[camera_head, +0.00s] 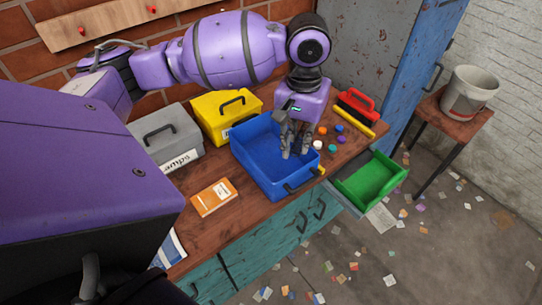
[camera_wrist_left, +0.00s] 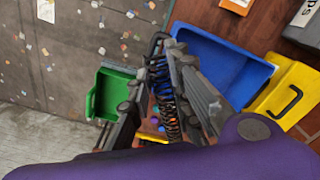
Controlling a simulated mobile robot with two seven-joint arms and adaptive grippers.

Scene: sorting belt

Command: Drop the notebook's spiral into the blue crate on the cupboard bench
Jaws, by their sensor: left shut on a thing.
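The blue crate (camera_head: 262,172) stands on the wooden cupboard bench (camera_head: 190,236) in the head view. It also shows in the left wrist view (camera_wrist_left: 230,64). My left gripper (camera_head: 294,150) points down at the crate's right part. In the left wrist view its fingers (camera_wrist_left: 165,95) are shut on a dark wire coil, the notebook's spiral (camera_wrist_left: 161,78). In the head view the spiral is too small to make out, and the fingers hide part of the crate's right wall. I cannot tell the exact height of the fingers over the crate's floor. My right gripper is not in view.
A yellow box (camera_head: 225,118) and a grey box (camera_head: 165,138) stand behind and left of the crate. Several bottle caps (camera_head: 317,144) and a red brush (camera_head: 356,106) lie right. A green crate (camera_head: 371,181) sits beyond the bench edge.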

